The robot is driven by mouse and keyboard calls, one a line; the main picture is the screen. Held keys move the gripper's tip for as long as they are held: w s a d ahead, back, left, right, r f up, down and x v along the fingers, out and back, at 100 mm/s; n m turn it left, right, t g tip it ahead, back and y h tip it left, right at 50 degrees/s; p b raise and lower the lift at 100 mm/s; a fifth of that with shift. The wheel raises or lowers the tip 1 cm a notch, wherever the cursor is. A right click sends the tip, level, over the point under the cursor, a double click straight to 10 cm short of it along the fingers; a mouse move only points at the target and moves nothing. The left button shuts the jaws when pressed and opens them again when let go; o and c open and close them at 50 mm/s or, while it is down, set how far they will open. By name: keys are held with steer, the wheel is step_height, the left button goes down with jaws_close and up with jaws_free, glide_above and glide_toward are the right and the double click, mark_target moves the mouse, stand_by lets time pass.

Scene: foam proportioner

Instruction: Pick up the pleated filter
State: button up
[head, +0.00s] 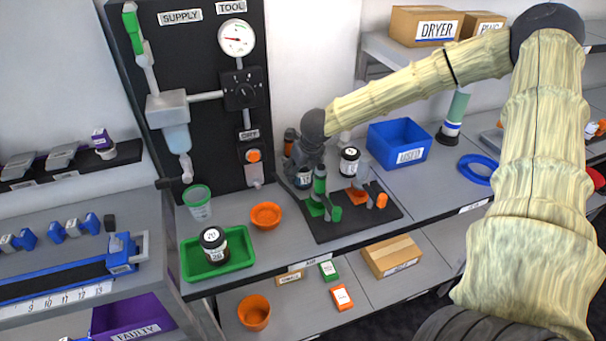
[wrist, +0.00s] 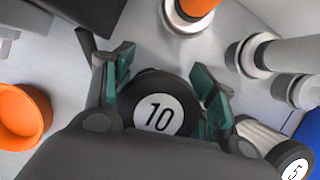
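A round black cap marked 10 (wrist: 158,108) sits between the fingers of my gripper (wrist: 166,88) in the wrist view. The teal finger pads stand on either side of it, spread apart; contact cannot be told. The body under this cap is hidden there. Right of it is a pale cylinder with ribbed, pleated-looking sides (wrist: 262,134) and a black cap marked 5. I cannot tell for certain which is the pleated filter. In the head view my gripper (head: 306,172) points down at the shelf behind the black mat, and the jar-like item marked 5 (head: 349,161) stands to its right.
The black mat (head: 335,231) with green and orange fittings lies just in front. An orange bowl (head: 266,215) and a green tray (head: 238,262) holding a dark jar are to the left. A blue bin (head: 399,143) stands right. Grey cylinders (wrist: 285,55) stand close by in the wrist view.

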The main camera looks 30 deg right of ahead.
steer(key=c, duration=0.4)
step_height(320, 180, up, 18)
steer(key=shift+b, duration=0.95)
